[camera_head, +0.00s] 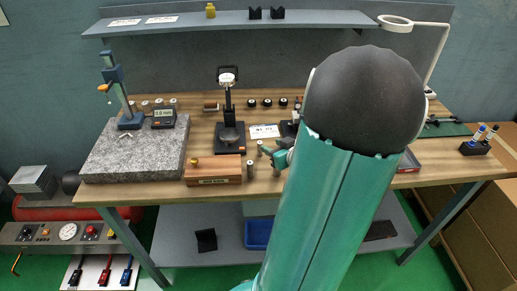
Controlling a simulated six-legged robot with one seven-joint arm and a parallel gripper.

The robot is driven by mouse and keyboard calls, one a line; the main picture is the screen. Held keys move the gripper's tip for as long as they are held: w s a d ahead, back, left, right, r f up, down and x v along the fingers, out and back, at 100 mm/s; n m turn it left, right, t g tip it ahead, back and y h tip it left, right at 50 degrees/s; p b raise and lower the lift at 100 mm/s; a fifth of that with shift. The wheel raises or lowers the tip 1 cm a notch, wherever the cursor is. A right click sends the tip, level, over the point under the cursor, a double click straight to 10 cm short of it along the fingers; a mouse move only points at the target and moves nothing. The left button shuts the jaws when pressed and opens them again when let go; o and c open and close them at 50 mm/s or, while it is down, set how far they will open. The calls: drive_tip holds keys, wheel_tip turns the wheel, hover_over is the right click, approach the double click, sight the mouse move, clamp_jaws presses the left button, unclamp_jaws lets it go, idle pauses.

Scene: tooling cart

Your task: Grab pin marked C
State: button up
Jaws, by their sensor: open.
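My arm and its dark round joint cover the right middle of the workbench in the head view. My gripper (273,156) shows as a small teal and dark shape at the left side of my arm. It is open, just above the bench top, and part of it is hidden by my arm. A small grey upright pin (250,169) stands to its left, beside the wooden block. Another small pin-like cylinder (259,147) stands close to the gripper's upper left. No letter C can be read on either, and I cannot tell whether they touch the gripper.
The wooden block (213,180) with a label sits at the bench's front edge. A granite plate (130,160) with a stand is at left. A black dial gauge stand (229,128) is behind the block. A white card (265,131) and several black rings lie behind.

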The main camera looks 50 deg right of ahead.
sight(261, 143)
drive_tip(key=x, duration=0.2)
drive_tip(key=shift+w+d+f, duration=0.1)
drive_tip(key=shift+w+d, duration=0.05)
drive_tip(key=shift+w, duration=0.1)
drive_tip(key=x, duration=0.5)
drive_tip(key=shift+w+a+f, duration=0.25)
drive_tip(key=shift+w+f, duration=0.05)
drive_tip(key=shift+f, duration=0.1)
clamp_jaws()
